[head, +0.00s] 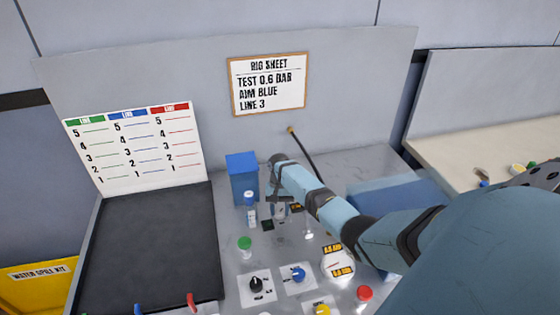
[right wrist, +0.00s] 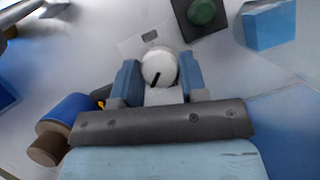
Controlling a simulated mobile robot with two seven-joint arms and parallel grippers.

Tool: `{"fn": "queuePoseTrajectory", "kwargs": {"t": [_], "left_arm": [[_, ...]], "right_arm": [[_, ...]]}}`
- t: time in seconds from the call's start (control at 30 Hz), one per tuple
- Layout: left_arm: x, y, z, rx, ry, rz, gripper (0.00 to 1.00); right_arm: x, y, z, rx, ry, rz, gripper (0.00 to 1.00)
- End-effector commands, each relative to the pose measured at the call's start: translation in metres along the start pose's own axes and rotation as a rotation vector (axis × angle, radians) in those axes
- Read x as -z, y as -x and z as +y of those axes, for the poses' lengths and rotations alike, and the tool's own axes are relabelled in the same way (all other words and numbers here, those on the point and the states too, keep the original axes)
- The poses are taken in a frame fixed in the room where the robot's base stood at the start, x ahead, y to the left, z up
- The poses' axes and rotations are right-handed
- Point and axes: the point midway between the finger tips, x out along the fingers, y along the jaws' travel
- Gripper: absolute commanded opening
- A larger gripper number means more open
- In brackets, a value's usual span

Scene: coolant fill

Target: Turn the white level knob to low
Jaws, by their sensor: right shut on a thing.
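The white level knob (right wrist: 160,66) has a black pointer line and sits on a pale plate (right wrist: 163,96) in the right wrist view. Its pointer slants toward the lower left of that picture. My right gripper (right wrist: 157,78) is shut on the knob, with one blue finger on each side. In the head view my right gripper (head: 280,208) reaches down to the bench behind the row of knobs; the white knob cannot be made out there. Any low marking on its plate is not readable. My left gripper is not in view.
A green button (right wrist: 202,11) is close by.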

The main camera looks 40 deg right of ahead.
Motion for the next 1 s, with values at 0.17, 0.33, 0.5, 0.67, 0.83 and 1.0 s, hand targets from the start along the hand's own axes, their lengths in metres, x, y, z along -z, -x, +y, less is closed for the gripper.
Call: {"fn": "queuePoseTrajectory", "kwargs": {"t": [0.17, 0.33, 0.5, 0.67, 0.83, 1.0], "left_arm": [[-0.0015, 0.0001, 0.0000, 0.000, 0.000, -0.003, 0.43], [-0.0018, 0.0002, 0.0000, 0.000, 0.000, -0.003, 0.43], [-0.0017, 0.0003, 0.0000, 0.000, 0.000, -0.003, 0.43], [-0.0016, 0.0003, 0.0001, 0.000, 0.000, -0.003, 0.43], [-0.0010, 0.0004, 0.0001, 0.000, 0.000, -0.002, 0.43], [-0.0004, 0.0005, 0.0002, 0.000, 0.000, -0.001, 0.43]], "right_arm": [[0.0002, 0.0002, -0.0003, -0.027, 0.060, 0.000, 0.16], [0.0001, 0.0001, -0.0006, -0.038, 0.089, 0.000, 0.16], [0.0001, 0.0000, -0.0006, -0.041, 0.097, 0.000, 0.16], [0.0001, 0.0001, -0.0006, -0.041, 0.096, 0.001, 0.16], [0.0001, 0.0001, -0.0006, -0.040, 0.096, 0.001, 0.51], [0.0001, 0.0001, -0.0006, -0.040, 0.096, 0.001, 0.65]]}}
